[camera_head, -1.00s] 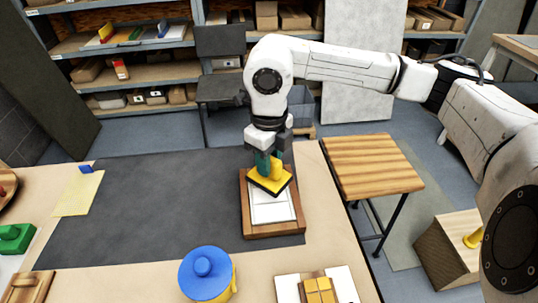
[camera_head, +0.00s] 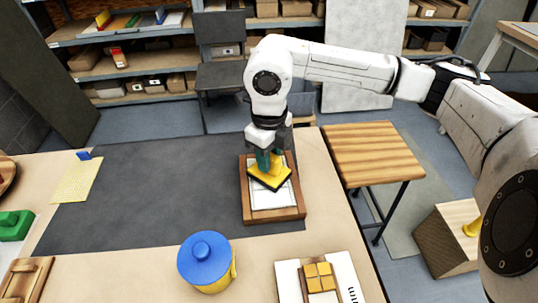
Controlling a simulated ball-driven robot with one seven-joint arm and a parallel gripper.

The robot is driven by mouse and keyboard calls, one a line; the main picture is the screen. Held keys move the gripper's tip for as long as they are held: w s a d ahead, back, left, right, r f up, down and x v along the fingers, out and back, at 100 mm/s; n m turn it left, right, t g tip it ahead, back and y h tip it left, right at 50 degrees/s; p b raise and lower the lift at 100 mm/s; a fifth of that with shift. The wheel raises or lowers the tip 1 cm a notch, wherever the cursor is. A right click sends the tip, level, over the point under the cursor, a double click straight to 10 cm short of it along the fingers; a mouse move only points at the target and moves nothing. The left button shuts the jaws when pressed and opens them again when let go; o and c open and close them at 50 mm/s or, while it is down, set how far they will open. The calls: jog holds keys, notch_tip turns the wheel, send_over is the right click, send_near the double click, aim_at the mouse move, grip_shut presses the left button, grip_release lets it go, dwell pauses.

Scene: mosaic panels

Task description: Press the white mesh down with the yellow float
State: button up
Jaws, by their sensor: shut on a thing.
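My gripper (camera_head: 268,158) points down and is shut on the yellow float (camera_head: 270,172), by what seems to be its handle. The float has a yellow top and a dark edge and sits turned at an angle over the far part of the wooden-framed panel (camera_head: 274,214). The white mesh (camera_head: 272,198) lies inside that frame and shows in front of the float; the float hides its far part. Whether the float touches the mesh I cannot tell.
A blue-lidded yellow pot (camera_head: 205,262) stands at the front of the table. A small board with yellow tiles (camera_head: 318,278) lies to its right. A yellow mesh sheet (camera_head: 77,182) and a green block (camera_head: 14,225) are at left. The dark mat (camera_head: 150,205) has free room.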

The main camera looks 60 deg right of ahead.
jog(key=shift+f+b, duration=0.7)
jog(key=shift+b, duration=0.3)
dwell(2.7)
jog(key=shift+r, duration=0.1)
jog(key=shift+r+p, duration=1.35)
jog(key=shift+r, duration=2.2)
jog(key=shift+s+d, duration=0.1)
